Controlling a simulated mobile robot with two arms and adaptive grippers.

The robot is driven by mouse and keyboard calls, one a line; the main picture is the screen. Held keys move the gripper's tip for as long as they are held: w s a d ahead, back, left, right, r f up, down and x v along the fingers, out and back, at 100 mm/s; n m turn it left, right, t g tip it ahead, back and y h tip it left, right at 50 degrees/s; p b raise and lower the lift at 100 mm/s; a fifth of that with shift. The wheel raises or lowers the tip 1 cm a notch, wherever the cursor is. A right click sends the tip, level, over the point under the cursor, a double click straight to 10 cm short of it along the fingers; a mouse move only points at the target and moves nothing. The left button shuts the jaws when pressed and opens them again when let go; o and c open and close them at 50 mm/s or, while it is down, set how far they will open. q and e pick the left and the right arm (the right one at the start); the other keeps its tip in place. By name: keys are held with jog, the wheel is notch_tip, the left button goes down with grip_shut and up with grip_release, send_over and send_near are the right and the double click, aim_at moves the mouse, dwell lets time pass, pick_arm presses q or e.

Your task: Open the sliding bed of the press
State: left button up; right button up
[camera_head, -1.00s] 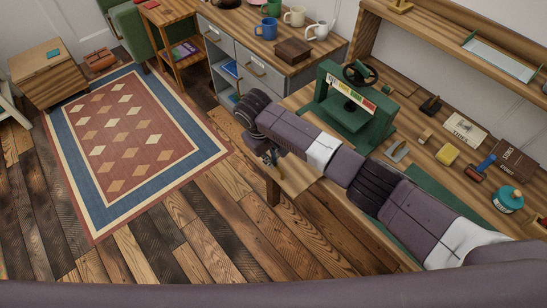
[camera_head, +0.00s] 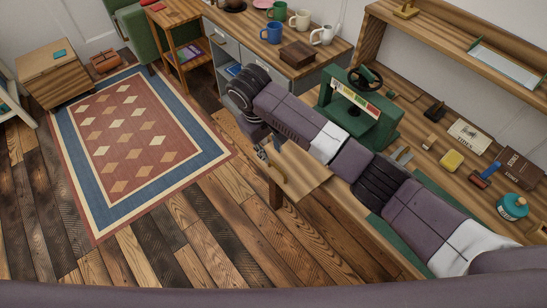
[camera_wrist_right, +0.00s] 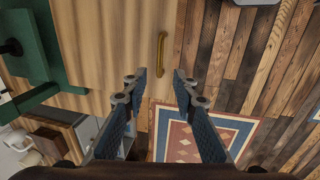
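The green press (camera_head: 357,108) with its dark handwheel stands on the wooden bench. A pale wooden panel (camera_head: 305,178) shows below my right arm at the bench's front; I take it for the sliding bed, but my arm hides where it meets the press. In the right wrist view, a brass handle (camera_wrist_right: 162,53) sits on a pale wooden surface (camera_wrist_right: 115,45). My right gripper (camera_wrist_right: 160,75) is open and empty, its fingertips apart and short of the handle. In the head view the right gripper (camera_head: 262,152) is small and partly hidden by the wrist. My left gripper is not in view.
A yellow block (camera_head: 451,160), a teal pot (camera_head: 512,206) and several tools lie on the bench right of the press. A cabinet with mugs and a brown box (camera_head: 297,54) stands behind. Open plank floor and a rug (camera_head: 135,140) lie left.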

jog(key=r, duration=0.3)
jog(key=shift+s+a+r, duration=0.25)
jog(key=shift+a, duration=0.05)
